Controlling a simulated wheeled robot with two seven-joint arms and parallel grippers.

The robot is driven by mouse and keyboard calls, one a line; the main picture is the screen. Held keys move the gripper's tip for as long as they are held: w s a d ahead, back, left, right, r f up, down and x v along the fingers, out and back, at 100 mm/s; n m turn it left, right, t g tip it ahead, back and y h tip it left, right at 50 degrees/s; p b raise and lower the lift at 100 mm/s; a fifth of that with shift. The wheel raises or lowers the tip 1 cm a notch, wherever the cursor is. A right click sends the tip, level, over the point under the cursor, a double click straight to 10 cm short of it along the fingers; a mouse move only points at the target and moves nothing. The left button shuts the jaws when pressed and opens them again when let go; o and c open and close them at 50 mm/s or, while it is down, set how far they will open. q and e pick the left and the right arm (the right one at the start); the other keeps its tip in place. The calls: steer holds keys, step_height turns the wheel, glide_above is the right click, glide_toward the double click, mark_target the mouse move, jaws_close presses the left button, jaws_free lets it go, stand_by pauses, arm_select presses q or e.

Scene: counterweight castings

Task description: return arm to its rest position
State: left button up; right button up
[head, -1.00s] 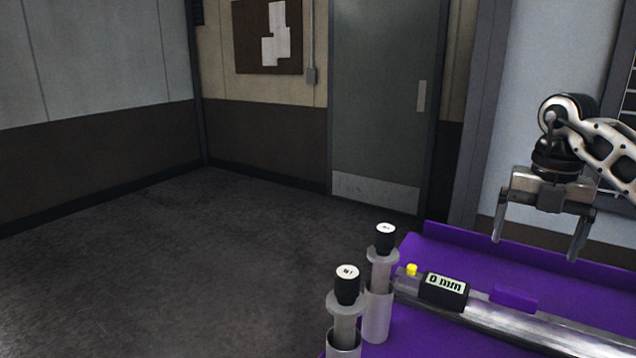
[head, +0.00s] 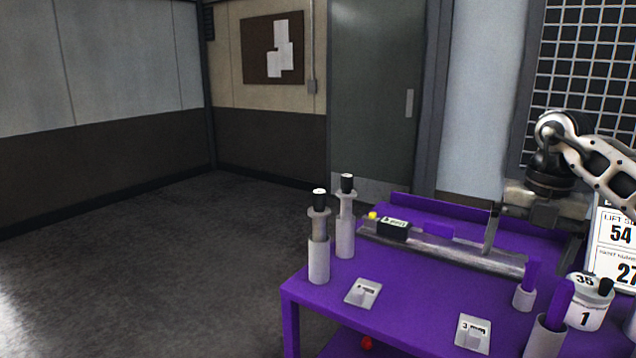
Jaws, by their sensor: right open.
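My right arm (head: 600,165) comes in from the right edge, with a pale grey and black wrist. My right gripper (head: 535,238) is open and points down over the back part of the purple table (head: 400,322). I see nothing between its fingers. One finger shows in front of the grey measuring bar (head: 460,252); I cannot tell whether they touch. My left gripper is not in view.
Two black-capped plungers in pale tubes (head: 319,258) (head: 345,238) stand at the table's left. Small plates (head: 363,292) (head: 473,333) lie at the front. A white canister (head: 585,305) and purple-handled holders (head: 524,298) stand at the right. Open floor (head: 150,270) lies left.

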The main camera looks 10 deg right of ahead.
steer(key=w+a+f+n+y, duration=0.1)
steer(key=a+f+n+y, duration=0.15)
steer(key=a+f, duration=0.4)
steer(key=w+a+f+n+y, duration=0.1)
steer(key=a+f+n+y, duration=0.2)
steer(key=a, duration=0.7)
steer(key=s+a+f+m+t+y, duration=0.1)
steer(key=s+a+m+t+y, duration=0.25)
steer(key=a+y, duration=0.4)
steer(key=s+a+m+t+y, duration=0.2)
steer(key=a+m+t+y, duration=0.25)
steer(key=a, duration=0.65)
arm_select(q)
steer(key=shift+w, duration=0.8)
arm_select(e)
steer(key=s+d+f+m+h, duration=0.3)
steer(key=s+f+m+h, duration=0.2)
steer(key=f+m, duration=0.2)
steer(key=s+d+f+m+t+h, duration=0.1)
steer(key=s+d+f+m+h, duration=0.3)
steer(key=f+m, duration=0.4)
steer(key=s+d+f+m+t+h, duration=0.1)
steer(key=s+d+f+m+h, duration=0.2)
steer(key=s+f+m+h, duration=0.2)
step_height(320, 180, down, 3)
steer(key=m+h, duration=0.1)
steer(key=m, duration=0.2)
steer(key=shift+s+d, duration=0.2)
steer(key=shift+s, duration=0.15)
steer(key=shift+m, duration=0.25)
